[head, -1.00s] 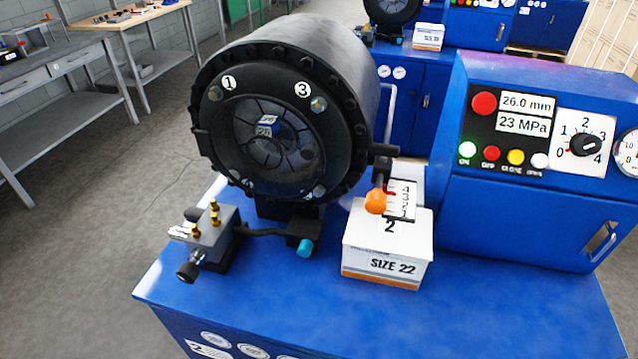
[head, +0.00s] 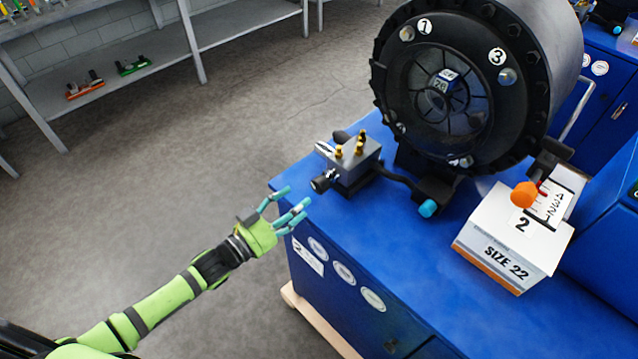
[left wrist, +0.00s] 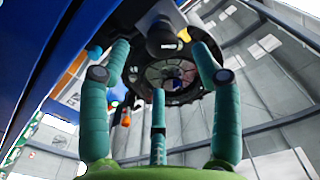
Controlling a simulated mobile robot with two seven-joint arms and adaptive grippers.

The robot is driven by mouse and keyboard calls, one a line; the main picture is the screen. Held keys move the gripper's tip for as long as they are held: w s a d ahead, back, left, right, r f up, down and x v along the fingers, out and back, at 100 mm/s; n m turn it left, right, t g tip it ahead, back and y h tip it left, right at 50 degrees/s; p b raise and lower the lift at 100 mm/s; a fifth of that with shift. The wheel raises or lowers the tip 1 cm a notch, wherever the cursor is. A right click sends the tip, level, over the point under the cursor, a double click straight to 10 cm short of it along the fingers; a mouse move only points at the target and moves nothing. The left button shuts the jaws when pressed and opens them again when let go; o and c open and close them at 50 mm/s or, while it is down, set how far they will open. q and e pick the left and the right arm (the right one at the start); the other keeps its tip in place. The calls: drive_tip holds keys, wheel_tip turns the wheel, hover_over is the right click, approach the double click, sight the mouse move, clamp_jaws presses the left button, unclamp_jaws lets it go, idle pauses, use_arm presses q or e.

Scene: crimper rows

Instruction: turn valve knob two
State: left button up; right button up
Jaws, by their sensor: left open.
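Several knobs show in the head view, and I cannot tell for sure which is valve knob two. An orange knob (head: 525,194) sits by a scale card and a plate marked 2 (head: 522,224). A teal knob (head: 428,208) is below the black crimper head (head: 392,75). A black knob (head: 321,184) is on the small grey valve block (head: 357,162) with brass fittings. My left gripper (head: 292,208) is open and empty, left of the bench edge, below and left of the black knob. In the left wrist view, a dark knob (left wrist: 162,40) shows beyond the three spread teal fingers.
The blue bench (head: 400,270) has a clear top in front of the valve block. A white SIZE 22 box (head: 485,250) stands under the orange knob. Grey shelving (head: 150,60) stands at the back left. The floor between is open.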

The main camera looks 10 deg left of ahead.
sight(315, 188)
use_arm(q)
drive_tip(key=x, duration=0.2)
drive_tip(key=p+x, duration=0.1)
drive_tip(key=x, duration=0.3)
drive_tip(key=shift+w+d+r, duration=0.25)
drive_tip(key=shift+w, duration=0.1)
drive_tip(key=shift+w+d+f+p, duration=0.15)
drive_tip(key=shift+w+d+p, duration=0.25)
drive_tip(key=shift+w, duration=0.2)
drive_tip(key=shift+s+a, duration=0.1)
drive_tip(key=c, duration=1.2)
use_arm(e)
drive_tip(key=shift+w+d+r, duration=0.15)
drive_tip(key=shift+w+r, duration=0.05)
drive_tip(key=shift+r, duration=0.25)
drive_tip(key=shift+w+d+r, duration=0.1)
drive_tip(key=shift+w+r, duration=0.1)
drive_tip(key=shift+r, duration=0.2)
